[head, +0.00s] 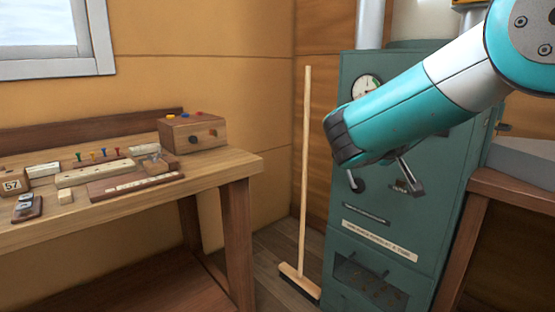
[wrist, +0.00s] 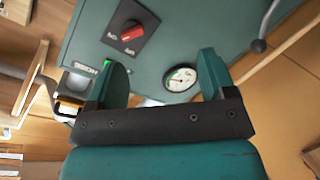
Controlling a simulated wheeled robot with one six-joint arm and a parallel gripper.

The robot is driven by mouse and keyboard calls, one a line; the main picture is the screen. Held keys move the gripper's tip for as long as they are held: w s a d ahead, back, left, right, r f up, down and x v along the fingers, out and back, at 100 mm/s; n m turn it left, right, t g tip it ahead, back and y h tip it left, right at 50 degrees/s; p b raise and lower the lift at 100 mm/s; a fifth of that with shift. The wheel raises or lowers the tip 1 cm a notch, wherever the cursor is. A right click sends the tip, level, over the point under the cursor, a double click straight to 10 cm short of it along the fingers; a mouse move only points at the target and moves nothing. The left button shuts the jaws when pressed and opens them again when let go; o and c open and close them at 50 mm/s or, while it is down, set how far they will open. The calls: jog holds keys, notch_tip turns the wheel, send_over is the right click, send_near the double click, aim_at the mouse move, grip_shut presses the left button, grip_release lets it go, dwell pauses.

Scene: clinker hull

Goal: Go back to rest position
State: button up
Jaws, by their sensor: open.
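My gripper (wrist: 163,70) is open and empty in the wrist view, its two teal fingers apart in front of the green cabinet (wrist: 205,25). A dial gauge (wrist: 180,78) shows between and behind the fingers. A red rotary switch (wrist: 133,33) on a black plate is beyond them. In the head view my teal and white arm reaches in from the upper right, in front of the green cabinet (head: 384,276). The fingers cannot be made out clearly there. I cannot tell the exact gap between gripper and cabinet.
A wooden bench (head: 222,172) at left holds small blocks, a pegged board and a wooden box (head: 193,132) with coloured buttons. A broom (head: 305,170) leans upright beside the cabinet. Another wooden bench (head: 513,190) stands at right. Levers stick out of the cabinet front.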

jog(key=s+a+f+n+g+y, duration=0.1)
jog(key=s+a+f+g+y, duration=0.1)
jog(key=s+a+f+y, duration=0.4)
jog(key=s+a+f+n+g+y, duration=0.1)
jog(key=s+a+f+g+y, duration=0.2)
jog(key=s, duration=0.5)
jog(key=s+a+n+g+y, duration=0.2)
jog(key=s+a+g+y, duration=0.15)
jog(key=s, duration=0.75)
jog(key=s+a+n+g+y, duration=0.2)
jog(key=s+a+y, duration=0.15)
jog(key=s, duration=0.65)
notch_tip(320, 180, up, 20)
jog(key=p, duration=2.1)
jog(key=shift+w+a+r+h, duration=0.15)
jog(key=shift+r+h, duration=0.05)
jog(key=shift+h, duration=0.1)
jog(key=shift+f, duration=0.1)
jog(key=shift+c, duration=0.2)
